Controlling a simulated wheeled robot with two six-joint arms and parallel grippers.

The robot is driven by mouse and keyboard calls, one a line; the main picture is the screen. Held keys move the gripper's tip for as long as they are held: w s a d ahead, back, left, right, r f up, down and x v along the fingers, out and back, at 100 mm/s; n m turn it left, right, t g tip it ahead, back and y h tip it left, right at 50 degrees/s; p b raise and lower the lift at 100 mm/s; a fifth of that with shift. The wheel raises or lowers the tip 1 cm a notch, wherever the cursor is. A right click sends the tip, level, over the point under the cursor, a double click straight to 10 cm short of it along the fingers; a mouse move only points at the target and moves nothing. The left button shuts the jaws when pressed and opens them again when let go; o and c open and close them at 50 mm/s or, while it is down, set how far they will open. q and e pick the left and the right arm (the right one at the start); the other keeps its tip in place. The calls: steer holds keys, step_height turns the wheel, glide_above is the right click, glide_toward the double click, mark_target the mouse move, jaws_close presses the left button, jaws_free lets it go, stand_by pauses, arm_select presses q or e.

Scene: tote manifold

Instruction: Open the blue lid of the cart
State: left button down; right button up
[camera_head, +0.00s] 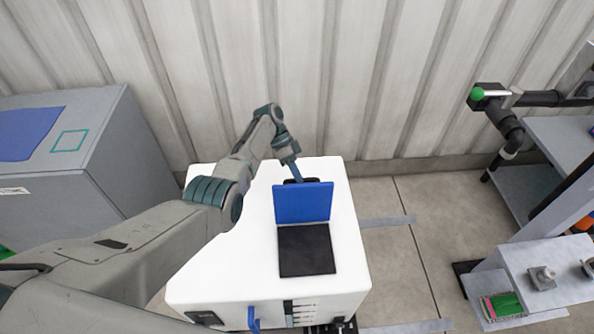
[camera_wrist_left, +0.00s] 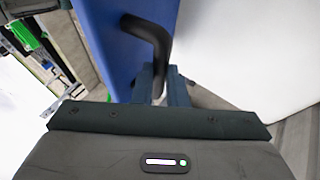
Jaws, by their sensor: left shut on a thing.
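The white cart (camera_head: 345,245) stands in the middle of the head view. Its blue lid (camera_head: 303,203) stands up, about upright, at the back edge of a dark square opening (camera_head: 306,250) in the cart's top. My left gripper (camera_head: 296,176) is behind the lid, at its upper edge. In the left wrist view the gripper's fingers (camera_wrist_left: 160,88) are shut on the black bent handle (camera_wrist_left: 152,38) of the blue lid (camera_wrist_left: 110,45). The fingertips are partly hidden by the gripper body. My right gripper is out of view.
A grey cabinet (camera_head: 150,150) with a blue panel stands at the left. A corrugated wall (camera_head: 340,70) rises behind the cart. A bench with pipes (camera_head: 508,130) and a white stand (camera_head: 545,270) are at the right.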

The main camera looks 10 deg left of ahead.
arm_select(q)
steer(key=shift+s+d+f, duration=0.1)
steer(key=shift+s+f, duration=0.35)
steer(key=shift+f, duration=0.05)
steer(key=c, duration=1.6)
jaws_free()
steer(key=shift+o, duration=0.7)
steer(key=shift+w, duration=0.3)
steer(key=shift+r, duration=0.2)
steer(key=b+v, duration=0.3)
steer(key=v, duration=0.7)
steer(key=shift+w+r, duration=0.2)
steer(key=shift+r, duration=0.1)
steer(key=shift+c, duration=0.4)
